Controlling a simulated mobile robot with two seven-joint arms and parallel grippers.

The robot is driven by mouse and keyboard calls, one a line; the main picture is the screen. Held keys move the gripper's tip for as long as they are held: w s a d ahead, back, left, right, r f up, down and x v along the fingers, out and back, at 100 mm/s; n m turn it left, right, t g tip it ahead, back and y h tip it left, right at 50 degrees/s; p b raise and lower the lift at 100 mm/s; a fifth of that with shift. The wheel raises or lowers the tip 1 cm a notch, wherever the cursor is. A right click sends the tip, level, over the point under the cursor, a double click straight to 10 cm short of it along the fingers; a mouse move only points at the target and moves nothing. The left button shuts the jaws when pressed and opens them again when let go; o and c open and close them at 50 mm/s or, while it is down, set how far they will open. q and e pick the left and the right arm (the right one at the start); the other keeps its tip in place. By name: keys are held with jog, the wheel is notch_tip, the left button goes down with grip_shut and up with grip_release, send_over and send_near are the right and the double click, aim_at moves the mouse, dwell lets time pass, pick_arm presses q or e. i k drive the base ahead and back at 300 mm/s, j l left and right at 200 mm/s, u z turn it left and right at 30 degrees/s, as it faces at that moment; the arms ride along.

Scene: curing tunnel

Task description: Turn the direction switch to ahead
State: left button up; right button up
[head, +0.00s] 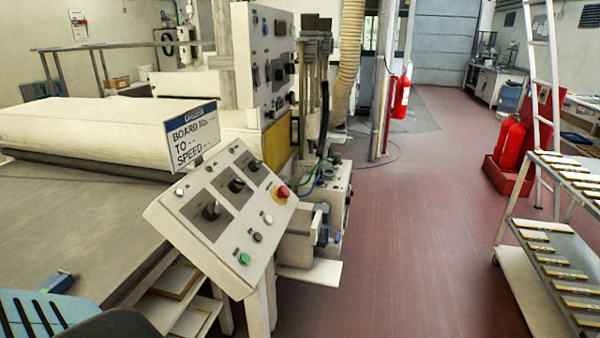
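A tilted, pale control panel (222,215) stands at the near end of the machine. It carries three dark rotary knobs in a slanting row: a near one (211,210), a middle one (237,185) and a far one (252,165). Each sits on a grey patch with a small light-coloured round part beside it. The labels are too small to read, so I cannot tell which knob is the direction switch or where it points. I see neither gripper.
A sign (192,133) about board and speed stands behind the panel. A wide conveyor belt (70,235) lies left of it. A shelf rack (560,265) with several strips stands at right, near red extinguishers (511,143). The red floor (410,230) between is clear.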

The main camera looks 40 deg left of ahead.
aim_at(236, 185)
jog(key=i+u, duration=0.1)
jog(key=i, duration=0.35)
jog(key=i+l+u, duration=0.1)
jog(key=i, duration=0.3)
jog(key=i+l+u, duration=0.15)
jog(key=i, duration=0.3)
jog(key=i+l+u, duration=0.1)
jog(key=i+u, duration=0.15)
jog(key=u, duration=0.15)
jog(key=i+l+u, duration=0.15)
jog(key=u, duration=0.3)
jog(key=i+l+u, duration=0.25)
jog(key=u, duration=0.15)
jog(key=i+l+u, duration=0.1)
jog(key=l+u, duration=0.35)
jog(key=i+l+u, duration=0.15)
jog(key=u, duration=0.25)
jog(key=l+u, duration=0.7)
jog(key=l, duration=0.2)
